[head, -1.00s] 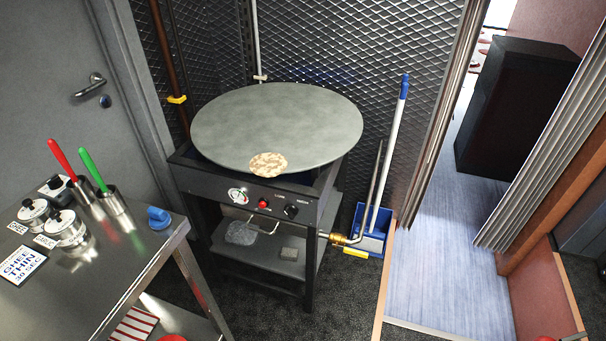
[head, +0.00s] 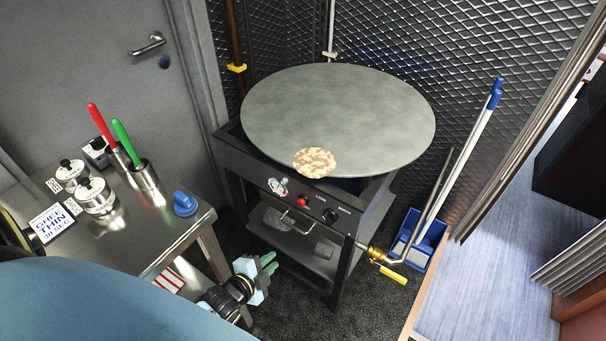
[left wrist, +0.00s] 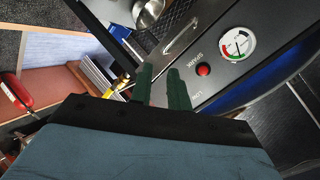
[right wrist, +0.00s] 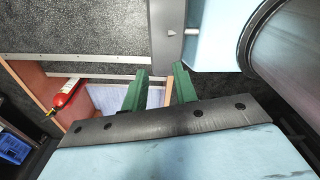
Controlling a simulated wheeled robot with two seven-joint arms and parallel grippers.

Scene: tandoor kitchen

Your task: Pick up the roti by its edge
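The roti (head: 314,162) is a round, pale flatbread with brown spots. It lies flat at the near edge of the large round grey griddle (head: 345,115), its near rim at or slightly past the griddle's edge. My left gripper (head: 270,263) is low in front of the stand, below and left of the roti, well apart from it. Its green fingers also show in the left wrist view (left wrist: 161,72), with a narrow gap and nothing between them. My right gripper (right wrist: 160,75) shows only in the right wrist view, fingers apart and empty. The roti is in neither wrist view.
A steel table (head: 150,235) at left holds canisters (head: 97,196), red and green handled tools in cups (head: 145,172) and a blue knob-like item (head: 185,203). A blue dustpan (head: 415,240) with a pole stands right of the griddle stand. A gas pipe (head: 385,257) sticks out there.

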